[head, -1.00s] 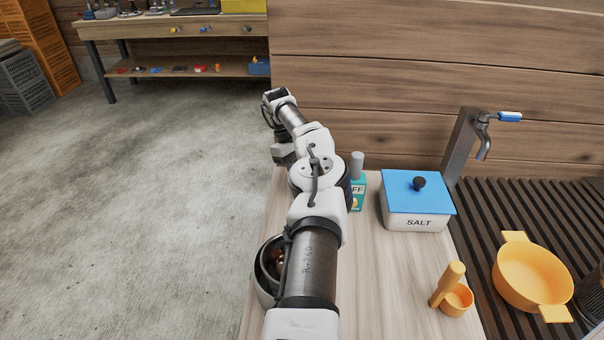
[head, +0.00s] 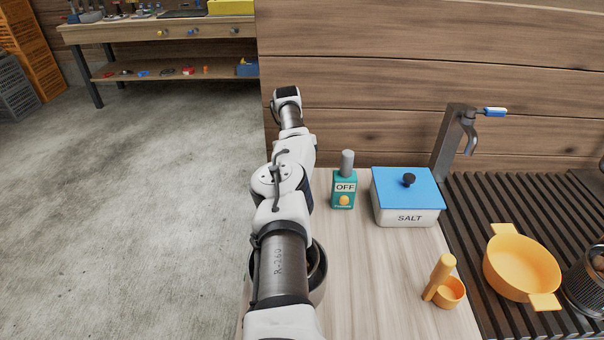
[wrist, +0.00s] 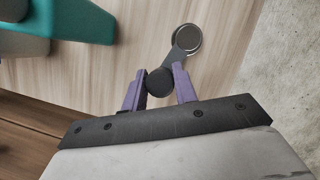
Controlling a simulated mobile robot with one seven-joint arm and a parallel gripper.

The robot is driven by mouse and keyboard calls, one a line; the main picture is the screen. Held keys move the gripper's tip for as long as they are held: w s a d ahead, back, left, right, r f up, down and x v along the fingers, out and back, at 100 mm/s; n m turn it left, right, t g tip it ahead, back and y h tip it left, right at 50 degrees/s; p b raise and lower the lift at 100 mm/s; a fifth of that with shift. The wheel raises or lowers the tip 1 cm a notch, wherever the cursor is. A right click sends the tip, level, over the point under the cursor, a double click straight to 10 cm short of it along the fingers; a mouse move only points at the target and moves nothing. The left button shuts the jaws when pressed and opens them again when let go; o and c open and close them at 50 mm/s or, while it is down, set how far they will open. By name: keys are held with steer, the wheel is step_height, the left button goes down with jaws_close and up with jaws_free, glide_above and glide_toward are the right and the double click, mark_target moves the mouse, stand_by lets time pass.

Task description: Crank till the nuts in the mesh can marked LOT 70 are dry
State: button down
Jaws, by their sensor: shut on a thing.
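In the wrist view my gripper (wrist: 159,88) has its purple fingers closed on the dark round knob (wrist: 160,80) of a small crank. The crank's grey arm (wrist: 178,54) runs from the knob to a round metal hub (wrist: 188,39). In the head view my arm hides the gripper and crank. A teal box (head: 344,187) marked OFF, with a yellow button and grey top, stands on the counter. A mesh can (head: 586,282) is cut off at the right edge; I can read no LOT 70 mark.
A blue-lidded SALT box (head: 407,205), an orange scoop (head: 447,285) and an orange two-handled pan (head: 520,266) stand to the right. A tap (head: 458,140) rises behind the ribbed drainer (head: 480,205). A metal bowl (head: 318,285) is partly behind my arm.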

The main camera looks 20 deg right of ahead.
steer(key=shift+s, duration=0.1)
steer(key=c, duration=1.1)
jaws_free()
steer(key=shift+r, duration=0.1)
